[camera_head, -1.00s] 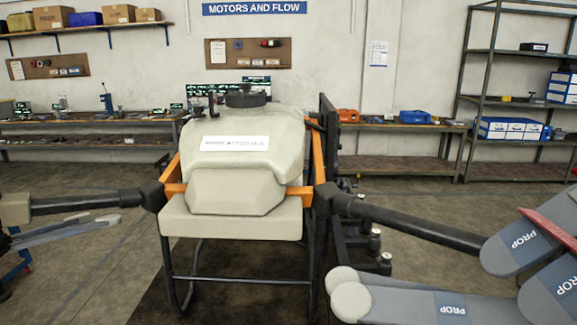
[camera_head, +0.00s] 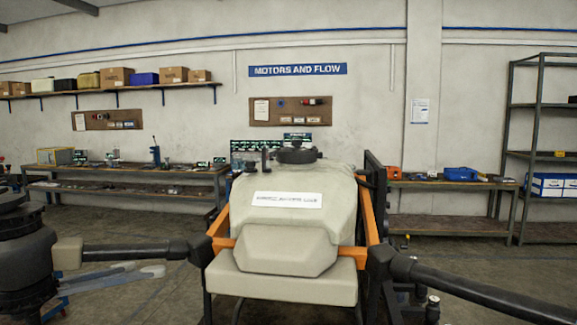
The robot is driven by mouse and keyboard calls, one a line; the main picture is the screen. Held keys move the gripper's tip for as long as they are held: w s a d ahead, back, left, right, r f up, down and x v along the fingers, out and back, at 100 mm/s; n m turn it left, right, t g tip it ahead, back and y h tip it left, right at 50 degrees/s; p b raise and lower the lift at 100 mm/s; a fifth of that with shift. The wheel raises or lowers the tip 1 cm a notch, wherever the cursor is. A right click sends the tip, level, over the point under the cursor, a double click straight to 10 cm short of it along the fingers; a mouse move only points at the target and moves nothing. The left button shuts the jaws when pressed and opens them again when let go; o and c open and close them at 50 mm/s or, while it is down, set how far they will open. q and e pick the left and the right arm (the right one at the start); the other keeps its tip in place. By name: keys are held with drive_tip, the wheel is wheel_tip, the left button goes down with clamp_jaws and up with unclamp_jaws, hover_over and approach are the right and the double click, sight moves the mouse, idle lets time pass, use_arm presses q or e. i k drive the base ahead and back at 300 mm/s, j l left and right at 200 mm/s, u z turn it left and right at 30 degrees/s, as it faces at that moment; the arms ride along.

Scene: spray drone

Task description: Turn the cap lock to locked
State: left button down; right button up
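The black cap (camera_head: 297,152) sits on top of the drone's beige tank (camera_head: 295,190), near its middle. The position of the cap lock is too small to tell. A small black upright part (camera_head: 265,160) stands just left of the cap. A white label (camera_head: 287,200) is on the tank's front. Neither of my grippers can be made out in the head view.
Black drone arms reach out left (camera_head: 135,250) and right (camera_head: 470,290) of the orange frame (camera_head: 220,230). Benches with tools stand along the back wall at left (camera_head: 130,168) and right (camera_head: 440,184). A metal shelf (camera_head: 540,150) is at the far right.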

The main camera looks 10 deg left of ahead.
sight(296, 143)
drive_tip(key=i+j+z, duration=0.15)
drive_tip(key=j, duration=0.65)
drive_tip(key=i+j+z, duration=0.2)
drive_tip(key=j, duration=0.6)
drive_tip(key=j+z, duration=0.15)
drive_tip(key=j, duration=0.65)
